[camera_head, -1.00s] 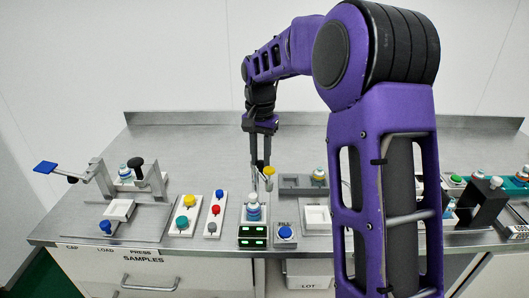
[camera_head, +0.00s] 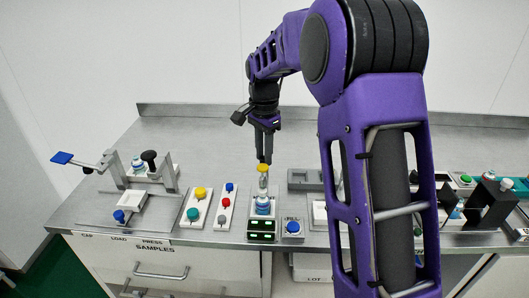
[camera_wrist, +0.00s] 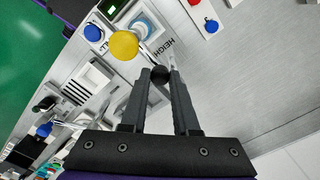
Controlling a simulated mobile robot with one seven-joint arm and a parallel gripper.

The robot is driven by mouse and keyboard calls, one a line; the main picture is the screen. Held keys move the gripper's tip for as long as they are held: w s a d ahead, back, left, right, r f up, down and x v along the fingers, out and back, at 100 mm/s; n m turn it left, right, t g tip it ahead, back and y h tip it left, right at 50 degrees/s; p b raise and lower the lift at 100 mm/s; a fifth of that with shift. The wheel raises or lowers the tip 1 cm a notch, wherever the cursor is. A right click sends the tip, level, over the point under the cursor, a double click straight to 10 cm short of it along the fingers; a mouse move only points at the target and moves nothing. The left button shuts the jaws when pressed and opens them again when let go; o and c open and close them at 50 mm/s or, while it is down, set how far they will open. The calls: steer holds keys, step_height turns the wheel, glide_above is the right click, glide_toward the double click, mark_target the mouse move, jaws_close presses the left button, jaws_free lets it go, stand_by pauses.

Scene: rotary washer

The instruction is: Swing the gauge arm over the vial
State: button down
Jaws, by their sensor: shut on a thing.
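The gauge arm ends in a yellow disc (camera_head: 263,168), also seen in the wrist view (camera_wrist: 124,46). In the head view the disc appears straight above the vial. In the wrist view it sits beside and partly across the vial (camera_wrist: 147,24), so exact alignment is unclear. My gripper (camera_head: 264,160) points down behind the disc; in the wrist view its fingertips (camera_wrist: 160,74) are shut on a black knob (camera_wrist: 160,75) of the gauge arm.
Button panels (camera_head: 195,208) stand left of the gauge, and a blue button (camera_head: 293,227) stands right of it. A press with a blue-ended lever (camera_head: 62,158) is at far left. The bench behind is clear.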

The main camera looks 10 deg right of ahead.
steer(key=c, duration=0.7)
jaws_free()
steer(key=shift+o, duration=0.2)
step_height(320, 180, up, 17)
steer(key=p, duration=0.1)
steer(key=shift+r, duration=0.2)
